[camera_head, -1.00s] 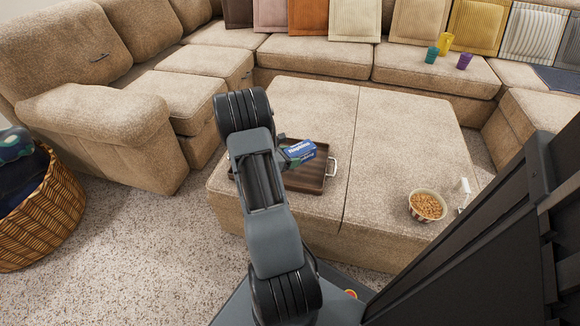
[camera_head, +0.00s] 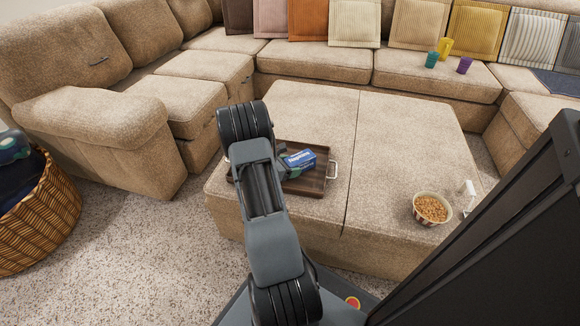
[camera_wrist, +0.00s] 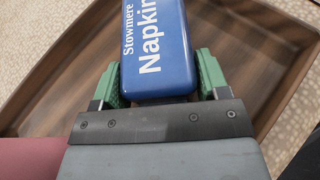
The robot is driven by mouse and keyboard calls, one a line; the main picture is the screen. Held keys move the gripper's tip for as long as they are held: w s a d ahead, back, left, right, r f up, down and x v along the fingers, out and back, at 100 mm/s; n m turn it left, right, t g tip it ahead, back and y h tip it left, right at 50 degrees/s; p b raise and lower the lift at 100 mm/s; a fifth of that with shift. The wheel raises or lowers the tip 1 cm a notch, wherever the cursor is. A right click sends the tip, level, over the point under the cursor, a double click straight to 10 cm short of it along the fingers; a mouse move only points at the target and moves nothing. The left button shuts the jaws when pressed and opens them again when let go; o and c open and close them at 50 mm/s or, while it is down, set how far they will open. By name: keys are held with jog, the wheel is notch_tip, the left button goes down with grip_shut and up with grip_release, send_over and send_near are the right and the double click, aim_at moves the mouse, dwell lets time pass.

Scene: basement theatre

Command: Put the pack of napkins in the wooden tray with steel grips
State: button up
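The pack of napkins (camera_head: 299,160) is a blue box with white lettering. It is inside the outline of the wooden tray with steel grips (camera_head: 312,187), on the ottoman. In the wrist view the pack (camera_wrist: 157,50) lies between the green fingers of my gripper (camera_wrist: 158,85), which touch both its sides. My gripper is shut on it. The brown tray floor (camera_wrist: 250,75) shows around and beneath the pack. I cannot tell whether the pack touches the floor. My arm hides the tray's left part in the head view.
The beige ottoman (camera_head: 400,150) carries the tray and a bowl of snacks (camera_head: 431,209) at its right. A small white item (camera_head: 467,190) stands beside the bowl. Cups (camera_head: 445,46) stand on the sofa (camera_head: 330,58). A wicker basket (camera_head: 45,225) is at the left.

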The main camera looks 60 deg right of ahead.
jog(key=o, duration=0.4)
jog(key=shift+c, duration=0.2)
jog(key=shift+r, duration=0.25)
jog(key=p+v, duration=0.4)
jog(key=v, duration=0.8)
jog(key=shift+a+r, duration=0.15)
jog(key=shift+r, duration=0.1)
jog(key=s+a+r+m+t+y, duration=0.1)
jog(key=a+r+m+t+y, duration=0.2)
jog(key=a, duration=0.7)
jog(key=s+a+r+m+t+y, duration=0.2)
jog(key=a+r+m+y, duration=0.3)
jog(key=a+r, duration=0.3)
jog(key=s+a+r+m+t+y, duration=0.2)
jog(key=a+r+m+t+y, duration=0.1)
jog(key=a, duration=1)
notch_tip(320, 180, up, 3)
jog(key=shift+s+f+m+t+y, duration=0.1)
jog(key=shift+s+m+t+y, duration=0.2)
jog(key=shift+m+y, duration=0.55)
